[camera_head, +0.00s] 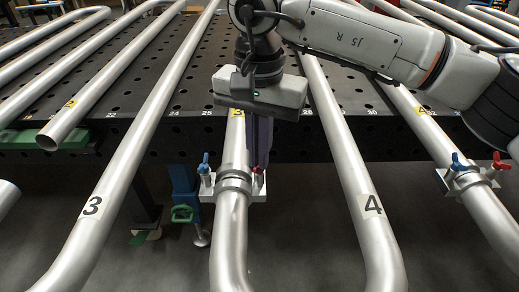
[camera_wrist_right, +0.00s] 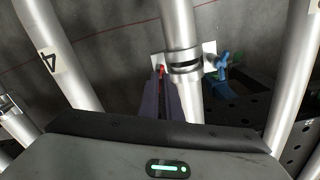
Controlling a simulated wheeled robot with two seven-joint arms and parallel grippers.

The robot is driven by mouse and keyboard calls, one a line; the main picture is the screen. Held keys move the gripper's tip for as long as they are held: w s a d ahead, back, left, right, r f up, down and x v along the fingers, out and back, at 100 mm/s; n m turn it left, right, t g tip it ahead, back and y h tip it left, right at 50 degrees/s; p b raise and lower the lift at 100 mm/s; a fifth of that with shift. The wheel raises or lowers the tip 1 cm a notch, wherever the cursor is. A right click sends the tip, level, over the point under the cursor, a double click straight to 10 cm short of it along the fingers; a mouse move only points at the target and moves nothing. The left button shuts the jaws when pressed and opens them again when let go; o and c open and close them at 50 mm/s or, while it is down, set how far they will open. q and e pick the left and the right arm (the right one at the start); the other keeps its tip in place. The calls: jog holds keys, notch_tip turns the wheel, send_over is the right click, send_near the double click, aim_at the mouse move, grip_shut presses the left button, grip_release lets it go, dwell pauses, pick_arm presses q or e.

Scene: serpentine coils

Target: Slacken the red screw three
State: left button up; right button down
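The red screw (camera_head: 258,171) sits on the right side of a clamp (camera_head: 233,184) around the middle pipe (camera_head: 231,240), which carries a yellow label. A blue screw (camera_head: 204,163) is on the clamp's left side. My right gripper (camera_head: 259,165) points down with its purple fingertips at the red screw, partly covering it. In the right wrist view, the red screw (camera_wrist_right: 161,70) shows between the tips of the two closely spaced fingers (camera_wrist_right: 161,78). I cannot tell whether they press on it. The blue screw (camera_wrist_right: 222,62) is clear of the fingers. My left gripper is not in view.
Pipes labelled 3 (camera_head: 92,205) and 4 (camera_head: 373,204) run on either side of the clamped pipe. Another clamp (camera_head: 467,181) with blue and red screws is at the right. A dark perforated table (camera_head: 190,95) lies behind.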

jog(key=shift+s+f+n, duration=0.2)
jog(key=shift+f+n, duration=0.2)
jog(key=shift+n, duration=0.8)
jog(key=c, duration=2)
grip_release()
jog(key=shift+a, duration=0.1)
jog(key=shift+r, duration=0.3)
notch_tip(320, 180, up, 11)
jog(key=shift+w+a+f, duration=0.1)
jog(key=shift+f, duration=0.1)
